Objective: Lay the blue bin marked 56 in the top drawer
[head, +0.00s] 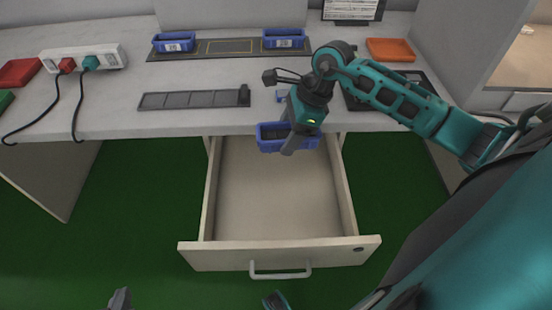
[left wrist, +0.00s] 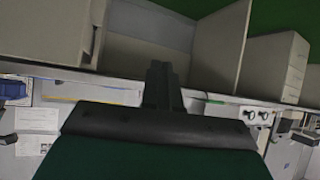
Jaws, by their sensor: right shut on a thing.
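A blue bin (head: 270,137) hangs in my right gripper (head: 291,143), over the back end of the open top drawer (head: 270,190). The gripper is shut on it, and the gripper covers part of the bin; no number on it is readable. The drawer is pulled out, and its visible floor is bare. A grey tip of my left gripper (head: 120,298) shows at the bottom edge of the head view, away from the drawer. In the left wrist view its dark fingers (left wrist: 162,88) overlap, so their opening is unclear.
Two more blue bins (head: 174,42) (head: 284,39) stand on a dark mat at the back of the worktop. A grey divided strip (head: 195,100), a power strip (head: 85,58) with cables, and an orange tray (head: 390,49) lie on the worktop.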

